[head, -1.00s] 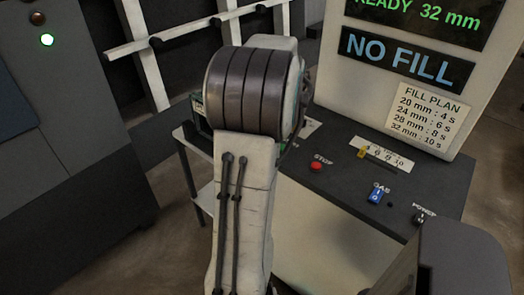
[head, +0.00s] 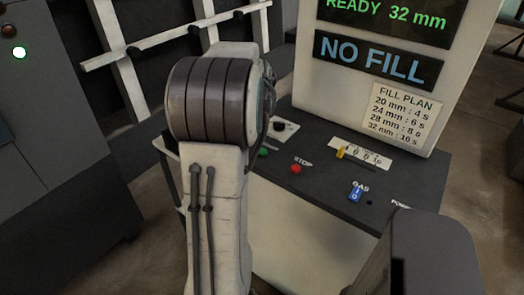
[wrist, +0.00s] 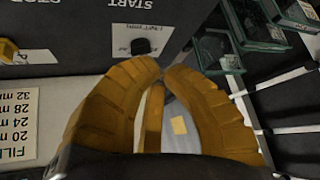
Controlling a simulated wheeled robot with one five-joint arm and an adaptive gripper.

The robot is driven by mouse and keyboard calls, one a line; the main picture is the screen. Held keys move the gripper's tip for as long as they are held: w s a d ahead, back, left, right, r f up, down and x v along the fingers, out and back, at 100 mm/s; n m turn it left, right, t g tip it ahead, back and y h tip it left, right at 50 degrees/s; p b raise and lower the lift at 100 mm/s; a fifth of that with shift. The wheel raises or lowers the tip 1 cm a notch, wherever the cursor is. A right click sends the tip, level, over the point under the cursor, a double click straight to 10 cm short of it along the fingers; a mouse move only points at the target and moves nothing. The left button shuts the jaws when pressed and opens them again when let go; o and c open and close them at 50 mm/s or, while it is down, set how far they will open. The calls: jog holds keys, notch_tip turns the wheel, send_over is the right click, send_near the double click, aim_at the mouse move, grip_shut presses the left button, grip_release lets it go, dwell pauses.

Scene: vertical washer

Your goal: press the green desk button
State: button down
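The green button (head: 263,152) sits on the dark desk panel in the head view, left of the red STOP button (head: 296,169). In the wrist view the START label (wrist: 131,3) is at the top edge, and the green button itself is out of frame. My gripper (wrist: 161,70) has yellow fingers whose tips come together, with nothing seen held. The tips appear below and right of the black knob (wrist: 139,47) in the wrist view. My gripper is hidden behind my arm in the head view.
The black knob (head: 281,127) is behind the green button. A yellow slider (head: 341,152) and a blue GAS switch (head: 355,194) are farther right. The upright display panel (head: 350,90) rises behind the desk.

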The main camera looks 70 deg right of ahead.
jog(key=b, duration=0.3)
send_over(261, 148)
notch_tip(261, 148, down, 7)
jog(key=shift+r, duration=0.2)
notch_tip(261, 148, down, 2)
jog(key=b, duration=0.2)
jog(key=shift+b, duration=0.4)
jog(key=c, duration=1.9)
grip_release()
jog(key=shift+c, duration=0.2)
jog(key=shift+f+b, duration=1)
jog(key=shift+b, duration=0.05)
grip_shut()
jog(key=shift+r, duration=0.15)
jog(key=shift+r+p, duration=0.7)
jog(key=shift+r, duration=0.15)
jog(key=shift+r+p, duration=1.8)
jog(key=shift+r, duration=0.7)
